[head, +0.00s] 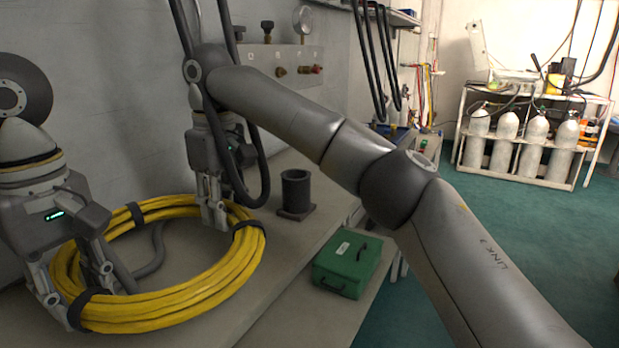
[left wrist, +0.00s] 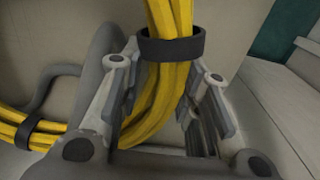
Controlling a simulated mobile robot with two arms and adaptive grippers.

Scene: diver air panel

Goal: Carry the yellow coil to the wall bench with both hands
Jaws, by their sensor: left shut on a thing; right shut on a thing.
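The yellow coil (head: 185,308) is at the lower left of the head view, over the grey wall bench (head: 265,275). Dark straps bind it in several places. I cannot tell whether it rests on the bench top or hangs just above it. My left gripper (head: 82,290) is shut on the near left side of the coil. The left wrist view shows the yellow strands (left wrist: 172,85) and a dark strap between its fingers (left wrist: 165,95). My right gripper (head: 217,212) is shut on the far right side of the coil, its fingertips partly hidden.
A dark cup on a square base (head: 296,190) stands on the bench right of the coil. A green box (head: 347,262) sits lower, beside the bench. A valve panel with a gauge (head: 302,20) is on the wall behind. Grey cylinders (head: 507,125) stand in a white rack across green floor.

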